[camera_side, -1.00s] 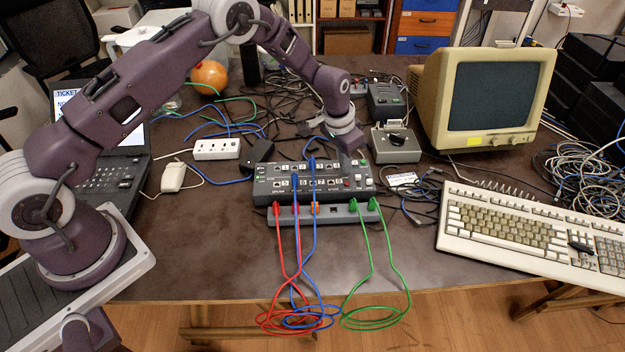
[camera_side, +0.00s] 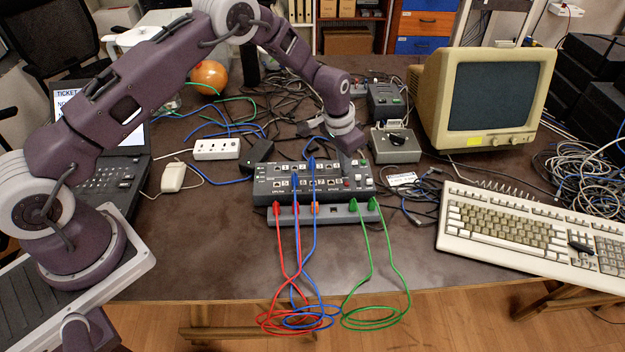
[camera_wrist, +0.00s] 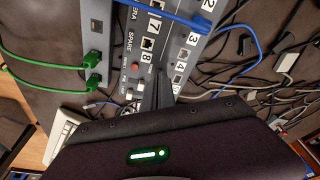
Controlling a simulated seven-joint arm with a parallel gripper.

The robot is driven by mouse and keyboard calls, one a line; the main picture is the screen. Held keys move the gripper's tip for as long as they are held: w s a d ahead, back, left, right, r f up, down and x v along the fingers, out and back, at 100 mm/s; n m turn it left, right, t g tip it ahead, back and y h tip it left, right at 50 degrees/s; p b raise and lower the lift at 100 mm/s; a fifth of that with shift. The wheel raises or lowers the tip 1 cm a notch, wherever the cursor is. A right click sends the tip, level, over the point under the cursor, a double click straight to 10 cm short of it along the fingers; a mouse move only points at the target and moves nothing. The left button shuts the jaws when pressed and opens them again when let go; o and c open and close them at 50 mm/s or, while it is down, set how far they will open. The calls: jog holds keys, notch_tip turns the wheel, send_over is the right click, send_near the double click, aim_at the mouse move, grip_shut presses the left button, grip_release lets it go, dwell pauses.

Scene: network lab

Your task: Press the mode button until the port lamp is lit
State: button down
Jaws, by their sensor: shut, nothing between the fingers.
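The grey switch panel (camera_side: 313,183) lies on the table with numbered ports and several plugged cables. Its right end carries small controls, including a red button (camera_wrist: 135,65) and pale ones beside it. I cannot read which control is the mode button. My gripper (camera_side: 357,154) is over the panel's back right corner, pointing down. In the wrist view my shut, empty fingers (camera_wrist: 158,88) are close beside the end of the panel with port 8 and the controls. I cannot tell whether they touch anything. The port lamp cannot be made out, lit or unlit.
Red, blue and green cables (camera_side: 370,255) hang from the panel's front over the table edge. A grey box (camera_side: 395,150) stands behind right, with a monitor (camera_side: 487,95) and keyboard (camera_side: 540,236) to the right. A power strip (camera_side: 216,149) and mouse (camera_side: 173,177) lie left.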

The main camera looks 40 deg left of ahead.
jog(key=shift+f, duration=0.35)
dwell(0.3)
jog(key=shift+r, duration=2.5)
jog(key=s+a+r+t, duration=0.1)
jog(key=s+r, duration=0.4)
jog(key=r, duration=0.4)
jog(key=s+r+n, duration=0.1)
jog(key=s+r, duration=0.4)
jog(key=r, duration=0.3)
jog(key=s+a+r+t, duration=0.1)
jog(key=s+r, duration=0.4)
jog(key=r, duration=0.4)
jog(key=s+a+r+n+t, duration=0.1)
jog(key=s+n, duration=0.1)
jog(key=s, duration=2.2)
jog(key=shift+s+a+r+y, duration=0.2)
jog(key=shift+a+r+y, duration=0.1)
jog(key=shift+a, duration=0.05)
